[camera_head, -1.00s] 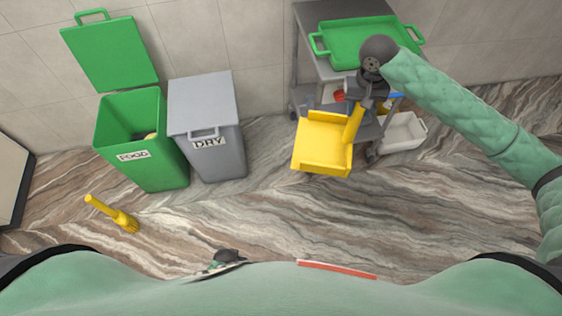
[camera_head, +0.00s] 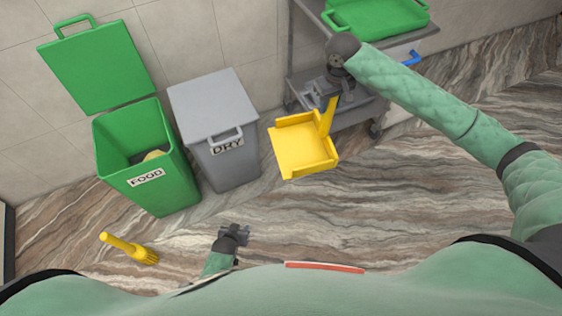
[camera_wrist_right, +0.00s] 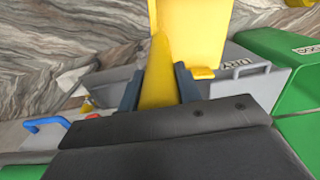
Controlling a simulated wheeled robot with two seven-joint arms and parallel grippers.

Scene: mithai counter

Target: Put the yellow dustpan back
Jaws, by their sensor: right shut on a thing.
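The yellow dustpan (camera_head: 303,150) hangs from my right gripper (camera_head: 334,92) in the head view, its pan to the lower left of the gripper and in front of the trolley. The right gripper is shut on the dustpan's handle (camera_head: 327,118). In the right wrist view the yellow handle (camera_wrist_right: 160,75) runs between the two dark fingers, with the pan (camera_wrist_right: 200,25) beyond. My left gripper (camera_head: 236,230) is low in the head view, away from the dustpan; its fingers are too small to judge.
A grey trolley (camera_head: 300,60) with a green tray (camera_head: 375,18) stands behind the right gripper. A grey DRY bin (camera_head: 215,105) and an open green FOOD bin (camera_head: 145,180) stand left. A yellow brush (camera_head: 130,248) lies on the floor. The floor at right is clear.

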